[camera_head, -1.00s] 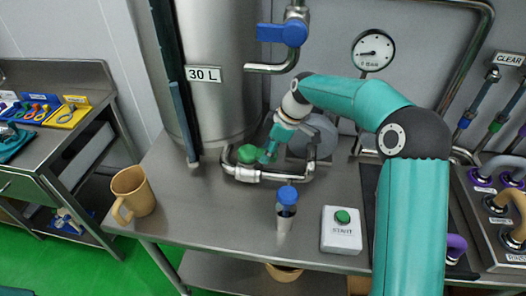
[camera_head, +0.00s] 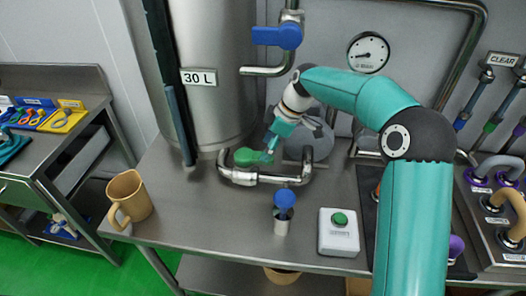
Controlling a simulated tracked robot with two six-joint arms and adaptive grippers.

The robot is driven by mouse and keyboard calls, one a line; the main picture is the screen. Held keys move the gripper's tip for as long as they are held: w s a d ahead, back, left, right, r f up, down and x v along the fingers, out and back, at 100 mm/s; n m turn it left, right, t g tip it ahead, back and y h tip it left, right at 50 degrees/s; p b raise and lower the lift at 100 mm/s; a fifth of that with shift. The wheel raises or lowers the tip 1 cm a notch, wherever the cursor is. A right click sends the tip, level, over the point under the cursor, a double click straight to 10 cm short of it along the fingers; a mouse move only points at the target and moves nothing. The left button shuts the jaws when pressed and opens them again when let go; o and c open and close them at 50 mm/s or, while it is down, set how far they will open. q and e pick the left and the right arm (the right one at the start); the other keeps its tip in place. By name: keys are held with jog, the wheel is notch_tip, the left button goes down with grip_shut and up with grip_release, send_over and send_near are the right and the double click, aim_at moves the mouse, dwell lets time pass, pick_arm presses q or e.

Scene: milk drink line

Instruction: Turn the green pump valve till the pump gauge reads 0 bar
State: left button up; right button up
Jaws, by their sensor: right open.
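The green pump valve (camera_head: 246,157) has a flat handle lying over the steel pipe loop at the foot of the tank. My right gripper (camera_head: 270,147) is open. It slants down from the upper right, its fingers at the right end of the green handle. I cannot tell whether they touch it. The pump gauge (camera_head: 368,52) is a round white dial on the back wall, marked in bar. Its dark needle points to the left; the scale is too small to read. My left gripper is not in view.
A steel tank (camera_head: 214,110) marked 30 L and a blue-handled valve (camera_head: 278,36) stand close by. On the table are a tan jug (camera_head: 128,198), a blue-topped pipe fitting (camera_head: 284,210) and a white start box (camera_head: 338,233). Hoses (camera_head: 510,200) crowd the right side.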

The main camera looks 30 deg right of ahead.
jog(key=v, duration=0.9)
